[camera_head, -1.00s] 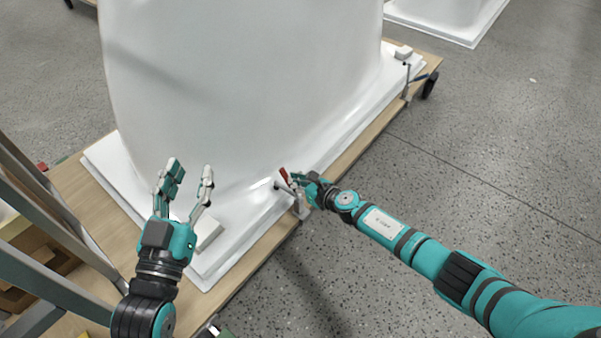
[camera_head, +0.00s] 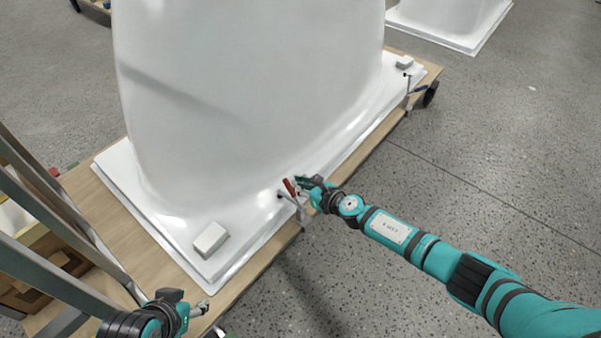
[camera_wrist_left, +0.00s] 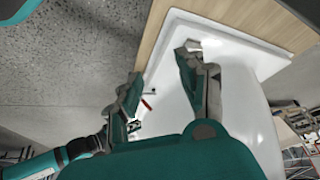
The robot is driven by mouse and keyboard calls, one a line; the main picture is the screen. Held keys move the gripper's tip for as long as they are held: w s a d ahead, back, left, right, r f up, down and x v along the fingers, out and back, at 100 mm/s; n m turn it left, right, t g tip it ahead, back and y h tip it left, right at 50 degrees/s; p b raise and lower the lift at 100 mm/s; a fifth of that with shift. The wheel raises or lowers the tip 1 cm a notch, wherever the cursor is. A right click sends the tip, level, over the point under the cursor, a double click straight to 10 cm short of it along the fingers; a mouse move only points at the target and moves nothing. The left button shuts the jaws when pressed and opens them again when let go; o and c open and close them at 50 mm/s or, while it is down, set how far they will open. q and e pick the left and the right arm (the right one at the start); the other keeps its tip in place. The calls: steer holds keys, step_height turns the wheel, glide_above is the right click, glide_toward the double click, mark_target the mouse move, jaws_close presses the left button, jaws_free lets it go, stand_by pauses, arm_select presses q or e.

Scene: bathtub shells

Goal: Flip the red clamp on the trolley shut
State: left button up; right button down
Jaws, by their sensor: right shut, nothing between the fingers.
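The red clamp handle (camera_head: 289,187) sits on a metal toggle clamp at the trolley's near edge, beside the white shell's flange. It is tilted, its tip pointing up and left. My right gripper (camera_head: 306,183) is shut and empty, just right of the handle; I cannot tell whether they touch. My left gripper (camera_head: 190,300) is low in the head view, well away from the clamp, partly hidden by its own wrist. In the left wrist view its fingers (camera_wrist_left: 163,68) are spread with nothing between them. The red handle (camera_wrist_left: 147,102) shows small beyond the left finger there.
The white bathtub shell (camera_head: 250,90) stands on the wooden trolley (camera_head: 240,302). A white block (camera_head: 210,239) lies on its near corner, another (camera_head: 405,62) at the far corner by a second clamp. Grey metal rails (camera_head: 60,215) stand at left. The floor at right is clear.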

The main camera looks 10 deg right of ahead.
arm_select(q)
steer(key=shift+s+a+f+g+p, duration=0.1)
steer(key=shift+s+f+g+p, duration=0.35)
steer(key=shift+f, duration=0.45)
steer(key=shift+s+a+f+g+p, duration=0.25)
steer(key=shift+f+p, duration=0.35)
steer(key=shift+f, duration=0.3)
steer(key=shift+s+f+g+p, duration=0.25)
steer(key=shift+f+g+p, duration=0.2)
steer(key=shift+f, duration=0.45)
arm_select(e)
steer(key=shift+s+r, duration=0.25)
steer(key=shift+r, duration=0.8)
steer(key=shift+s+r, duration=0.2)
steer(key=shift+r, duration=0.85)
